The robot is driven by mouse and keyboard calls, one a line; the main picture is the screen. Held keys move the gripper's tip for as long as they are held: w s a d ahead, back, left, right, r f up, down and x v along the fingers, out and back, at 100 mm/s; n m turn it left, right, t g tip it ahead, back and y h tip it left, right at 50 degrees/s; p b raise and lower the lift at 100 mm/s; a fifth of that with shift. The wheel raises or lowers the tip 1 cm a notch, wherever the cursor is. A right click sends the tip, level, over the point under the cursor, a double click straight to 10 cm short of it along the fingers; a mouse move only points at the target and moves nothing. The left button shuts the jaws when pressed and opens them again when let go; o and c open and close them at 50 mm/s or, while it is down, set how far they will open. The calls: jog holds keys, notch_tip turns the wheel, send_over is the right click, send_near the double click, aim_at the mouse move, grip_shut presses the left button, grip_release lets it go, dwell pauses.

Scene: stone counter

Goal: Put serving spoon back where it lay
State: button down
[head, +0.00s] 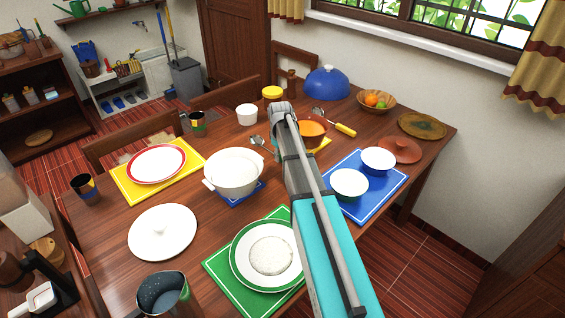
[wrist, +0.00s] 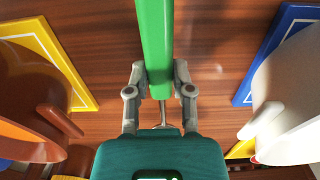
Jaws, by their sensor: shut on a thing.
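The serving spoon shows in the wrist view as a long green handle (wrist: 155,40) between my gripper's fingers (wrist: 160,80), with a thin metal shank below it. My gripper is shut on this handle, over the brown tabletop. In the head view a metal spoon end (head: 258,142) shows just left of my arm, between the white pot and the orange pot; it appears to be the same spoon. My arm hides the handle and the fingers there. I cannot tell whether the spoon touches the table.
The white two-handled pot (head: 233,172) stands on a blue mat to the left. The orange pot (head: 311,130) stands on a yellow mat to the right. A yellow-handled slotted spoon (head: 335,122) lies behind it. A green mat (head: 222,272) with plates is nearer. Bare wood lies between the pots.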

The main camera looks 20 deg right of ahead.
jog(key=shift+f+b, duration=0.85)
jog(key=shift+f, duration=0.35)
jog(key=c, duration=0.5)
grip_release()
jog(key=shift+f, duration=0.1)
notch_tip(320, 180, up, 14)
jog(key=p, duration=1.3)
jog(key=shift+s, duration=0.1)
jog(key=shift+f, duration=0.1)
